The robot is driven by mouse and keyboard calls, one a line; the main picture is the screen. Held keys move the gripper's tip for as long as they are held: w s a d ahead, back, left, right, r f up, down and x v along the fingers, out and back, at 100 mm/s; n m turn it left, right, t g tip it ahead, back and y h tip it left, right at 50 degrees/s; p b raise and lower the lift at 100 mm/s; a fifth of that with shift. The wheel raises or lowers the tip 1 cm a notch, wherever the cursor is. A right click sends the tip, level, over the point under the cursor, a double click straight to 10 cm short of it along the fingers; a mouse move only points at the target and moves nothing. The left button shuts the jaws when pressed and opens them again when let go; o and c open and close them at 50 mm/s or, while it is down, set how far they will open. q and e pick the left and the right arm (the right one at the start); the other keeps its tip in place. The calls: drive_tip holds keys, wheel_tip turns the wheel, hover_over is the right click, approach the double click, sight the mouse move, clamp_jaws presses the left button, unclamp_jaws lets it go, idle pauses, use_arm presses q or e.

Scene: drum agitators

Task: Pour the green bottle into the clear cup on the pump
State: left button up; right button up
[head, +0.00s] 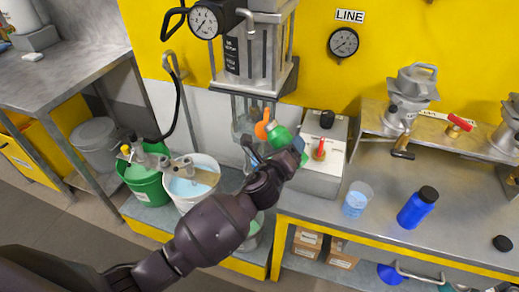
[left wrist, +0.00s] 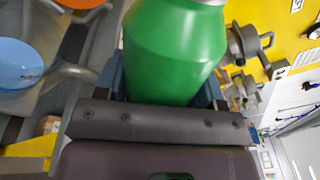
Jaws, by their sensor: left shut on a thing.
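The green bottle (head: 279,137) is held in my left gripper (head: 276,152), below the metal and glass pump unit in the head view. The bottle looks tilted, with its upper end toward the upper left. In the left wrist view the bottle's green body (left wrist: 176,50) fills the space between the fingers, and a grey neck shows at the top edge. A clear vessel (head: 240,117) shows faintly under the pump unit (head: 262,50), left of the bottle; the bottle and gripper partly cover that area. I cannot tell whether liquid is flowing. My right gripper is not in view.
An orange part (head: 262,130) shows beside the bottle. A grey box with a red lever (head: 319,150) stands close right. A clear cup of blue liquid (head: 356,200) and a blue bottle (head: 418,207) stand on the bench. White (head: 206,165) and green (head: 149,187) buckets are left.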

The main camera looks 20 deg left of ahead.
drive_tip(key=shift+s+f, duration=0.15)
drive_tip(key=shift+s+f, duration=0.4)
use_arm(q)
drive_tip(key=shift+d+n, duration=0.1)
drive_tip(key=shift+n, duration=0.3)
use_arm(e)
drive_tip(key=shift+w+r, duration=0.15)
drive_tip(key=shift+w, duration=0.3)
use_arm(q)
drive_tip(key=shift+b, duration=0.35)
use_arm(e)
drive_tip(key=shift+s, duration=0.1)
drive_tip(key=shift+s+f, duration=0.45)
use_arm(q)
drive_tip(key=shift+d+n, duration=0.1)
drive_tip(key=shift+n, duration=0.2)
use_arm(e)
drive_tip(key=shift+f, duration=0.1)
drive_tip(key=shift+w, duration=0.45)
